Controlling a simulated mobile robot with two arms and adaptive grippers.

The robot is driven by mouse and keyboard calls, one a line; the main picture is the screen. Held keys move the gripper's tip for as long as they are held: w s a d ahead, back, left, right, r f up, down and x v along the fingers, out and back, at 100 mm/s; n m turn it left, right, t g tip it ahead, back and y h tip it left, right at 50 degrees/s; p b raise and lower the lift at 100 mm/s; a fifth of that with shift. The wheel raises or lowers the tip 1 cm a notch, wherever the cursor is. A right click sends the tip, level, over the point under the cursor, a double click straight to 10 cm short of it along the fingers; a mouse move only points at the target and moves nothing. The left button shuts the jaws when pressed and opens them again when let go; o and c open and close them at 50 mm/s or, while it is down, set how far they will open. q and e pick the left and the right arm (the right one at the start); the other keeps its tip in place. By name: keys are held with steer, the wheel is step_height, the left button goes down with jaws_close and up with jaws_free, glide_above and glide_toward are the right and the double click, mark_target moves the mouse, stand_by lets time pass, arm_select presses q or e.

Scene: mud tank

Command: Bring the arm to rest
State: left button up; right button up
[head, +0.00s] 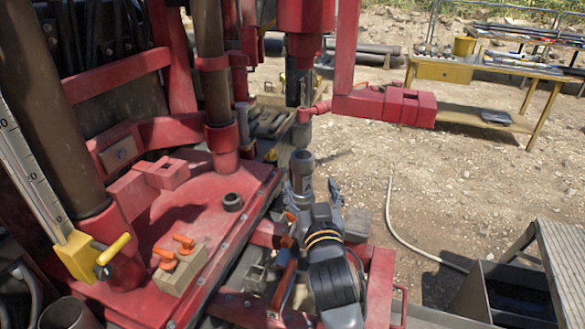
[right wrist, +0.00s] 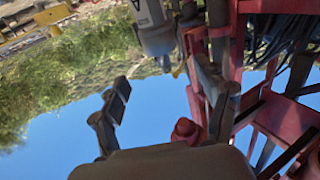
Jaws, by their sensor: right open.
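My right gripper (head: 314,200) is in the lower middle of the head view, its arm coming up from the bottom edge. Its fingers are spread, and no object shows between them in the right wrist view (right wrist: 174,92). Just beyond the fingers in the head view stands an upright dark pipe end (head: 302,165); I cannot tell whether they touch. In the right wrist view a grey cylindrical part (right wrist: 155,28) hangs beyond the fingers, and a red knob-like part (right wrist: 187,131) shows near the gripper's base. My left gripper is not in view.
The red rig deck (head: 165,235) fills the left, with a orange-handled valve block (head: 180,268) and a yellow-ended gauge (head: 78,252). A red beam (head: 385,104) juts out above the gripper. A yellow workbench (head: 480,75) stands back right. Open gravel lies between, crossed by a pale hose (head: 400,235).

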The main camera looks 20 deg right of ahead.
steer(key=s+d+f+n+g+y, duration=0.1)
steer(key=s+f+g, duration=0.3)
steer(key=s+f, duration=0.45)
steer(key=s+d+f+n+g+y, duration=0.15)
steer(key=s+f+g, duration=0.3)
steer(key=f, duration=0.65)
steer(key=s+f+n+g, duration=0.1)
steer(key=s+f+g, duration=0.25)
steer(key=s, duration=0.55)
steer(key=s+f+g, duration=0.2)
steer(key=s+f, duration=0.3)
steer(key=s, duration=0.4)
step_height(320, 180, down, 25)
steer(key=g, duration=0.2)
steer(key=s+d+f, duration=0.3)
steer(key=s+f, duration=1.3)
steer(key=s, duration=0.1)
steer(key=shift+s+f+n+g, duration=0.35)
steer(key=shift+g, duration=0.05)
